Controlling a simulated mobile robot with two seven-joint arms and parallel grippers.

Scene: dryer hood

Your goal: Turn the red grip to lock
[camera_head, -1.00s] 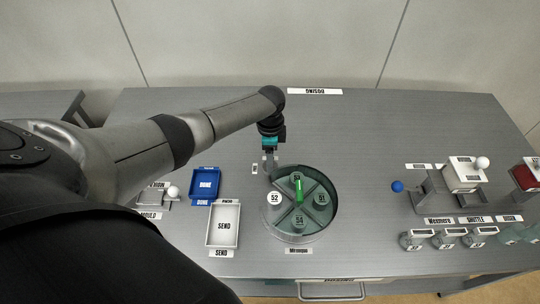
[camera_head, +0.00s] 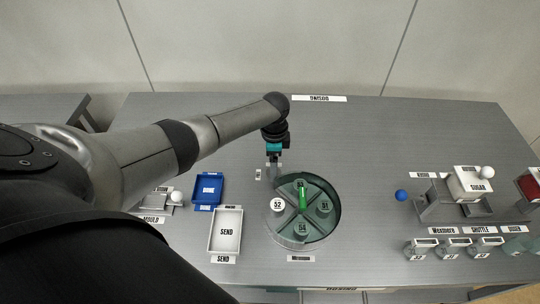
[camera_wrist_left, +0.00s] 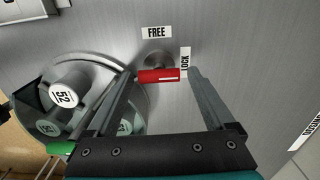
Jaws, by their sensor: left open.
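The red grip (camera_wrist_left: 158,76) is a short bar with a white line on its right part, beside a round grey knob in the left wrist view. The FREE label (camera_wrist_left: 157,32) lies above it and the LOCK label (camera_wrist_left: 185,61) stands upright at its right end. My left gripper (camera_wrist_left: 162,74) is open, with one finger on each side of the grip; I cannot tell whether either touches it. In the head view my left gripper (camera_head: 273,172) is at the back-left edge of the round turntable (camera_head: 335,228), and the red grip is hidden there.
The turntable holds numbered round pieces and a green handle (camera_head: 303,199). A blue tray (camera_head: 208,188) and a white SEND tray (camera_head: 225,231) lie to its left. A blue ball (camera_head: 401,195), a SUGAR box (camera_head: 472,184) and several small containers stand to the right.

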